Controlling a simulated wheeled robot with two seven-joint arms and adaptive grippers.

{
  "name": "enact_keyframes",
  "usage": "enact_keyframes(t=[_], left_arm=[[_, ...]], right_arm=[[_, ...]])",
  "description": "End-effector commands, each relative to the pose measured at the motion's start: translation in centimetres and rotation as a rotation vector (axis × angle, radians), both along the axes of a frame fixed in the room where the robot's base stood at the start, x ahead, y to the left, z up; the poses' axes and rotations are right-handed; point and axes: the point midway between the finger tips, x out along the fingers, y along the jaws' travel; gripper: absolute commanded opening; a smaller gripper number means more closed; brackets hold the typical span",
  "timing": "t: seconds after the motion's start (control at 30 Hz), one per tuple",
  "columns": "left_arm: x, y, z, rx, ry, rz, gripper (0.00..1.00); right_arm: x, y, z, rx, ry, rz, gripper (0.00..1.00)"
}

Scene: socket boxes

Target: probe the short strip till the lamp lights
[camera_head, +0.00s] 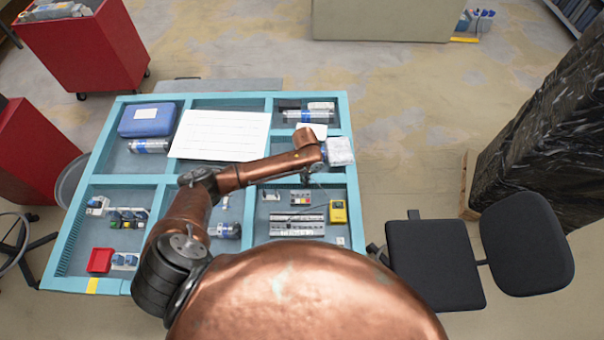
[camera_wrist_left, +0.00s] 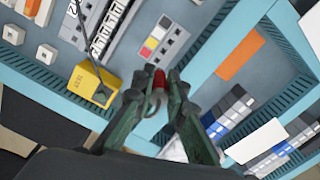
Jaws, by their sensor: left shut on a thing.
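My left gripper (camera_wrist_left: 158,84) is shut on a small red-ended probe (camera_wrist_left: 158,77) in the left wrist view. A grey loop of lead hangs by its fingers. The short strip (camera_wrist_left: 163,42), grey with red, yellow and white blocks, lies just beyond the probe tip; I cannot tell whether they touch. In the head view the short strip (camera_head: 300,197) lies below my left wrist, and the fingertips are hard to make out. The yellow tester (camera_head: 338,211) stands to its right; it also shows in the left wrist view (camera_wrist_left: 92,85). I cannot make out a lit lamp. My right gripper is not in view.
The teal compartmented table (camera_head: 62,240) holds a long strip (camera_head: 297,225), a white sheet (camera_head: 222,133), a blue case (camera_head: 147,119) and a red tray (camera_head: 100,260). A whitish packet (camera_head: 340,151) is near the wrist. A dark chair (camera_head: 435,262) stands right of the table.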

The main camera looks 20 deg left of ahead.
Motion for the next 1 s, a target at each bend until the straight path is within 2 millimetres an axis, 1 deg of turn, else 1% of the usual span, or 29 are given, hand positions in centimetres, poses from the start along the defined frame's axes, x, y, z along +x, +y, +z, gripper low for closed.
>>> enact_keyframes(t=[0.03,0.1,0.2,0.33,0.57,0.93,1.0], left_arm=[[-0.1,0.3,0.1,0.000,0.003,-0.022,0.00],[-0.2,0.7,-0.3,0.000,0.002,-0.053,0.00],[-0.2,0.9,-0.8,-0.001,0.000,-0.080,0.00],[-0.1,1.0,-1.3,-0.001,-0.001,-0.090,0.00],[-0.2,1.0,-3.0,-0.001,-0.001,-0.090,0.00],[-0.2,1.1,-7.0,0.001,-0.001,-0.088,0.00],[-0.2,1.1,-6.4,0.000,0.000,-0.088,0.00]], right_arm=[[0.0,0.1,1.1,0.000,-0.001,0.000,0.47],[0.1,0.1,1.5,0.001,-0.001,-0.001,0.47],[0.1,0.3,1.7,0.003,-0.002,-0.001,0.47],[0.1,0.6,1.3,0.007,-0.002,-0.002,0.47],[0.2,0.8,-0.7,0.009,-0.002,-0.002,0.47],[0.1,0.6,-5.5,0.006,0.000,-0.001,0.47],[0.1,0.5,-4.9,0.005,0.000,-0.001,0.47]])
